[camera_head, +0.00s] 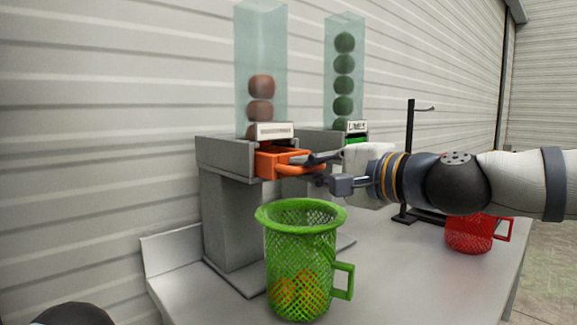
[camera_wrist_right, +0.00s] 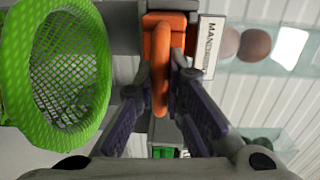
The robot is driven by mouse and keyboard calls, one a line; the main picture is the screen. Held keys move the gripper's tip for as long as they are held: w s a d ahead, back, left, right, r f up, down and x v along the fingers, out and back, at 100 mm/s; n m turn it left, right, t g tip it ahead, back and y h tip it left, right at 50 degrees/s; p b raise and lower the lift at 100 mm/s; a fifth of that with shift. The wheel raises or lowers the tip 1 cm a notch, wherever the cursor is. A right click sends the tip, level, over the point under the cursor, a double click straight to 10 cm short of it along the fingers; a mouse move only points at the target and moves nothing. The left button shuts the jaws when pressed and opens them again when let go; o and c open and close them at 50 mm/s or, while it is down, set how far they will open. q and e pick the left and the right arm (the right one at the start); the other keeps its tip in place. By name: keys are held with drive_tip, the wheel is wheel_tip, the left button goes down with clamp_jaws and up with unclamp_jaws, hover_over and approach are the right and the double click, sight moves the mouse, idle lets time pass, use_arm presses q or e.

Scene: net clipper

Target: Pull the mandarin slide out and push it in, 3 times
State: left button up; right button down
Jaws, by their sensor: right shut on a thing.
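The orange mandarin slide (camera_head: 266,163) sits in the left grey dispenser, with its front and bar handle (camera_head: 300,170) sticking out of the housing. In the right wrist view the orange handle (camera_wrist_right: 160,70) lies between the fingers, beside a label starting "MAND". My right gripper (camera_head: 318,168) is shut on this handle; it also shows in the right wrist view (camera_wrist_right: 160,105). Several reddish-brown fruits (camera_head: 261,86) are stacked in the clear tube above the slide. My left gripper is not in view.
A green mesh basket (camera_head: 300,217) with orange fruits inside stands on the table below the slide. A second dispenser with green fruits (camera_head: 344,63) labelled LIMES stands behind. A black stand (camera_head: 409,150) and a red mesh basket (camera_head: 468,236) are at the right.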

drive_tip(key=shift+b+x, duration=0.4)
drive_tip(key=shift+x, duration=1.8)
drive_tip(key=shift+w+d+r, duration=0.15)
drive_tip(key=shift+r, duration=0.05)
drive_tip(key=c, duration=1.6)
unclamp_jaws()
drive_tip(key=shift+d, duration=0.1)
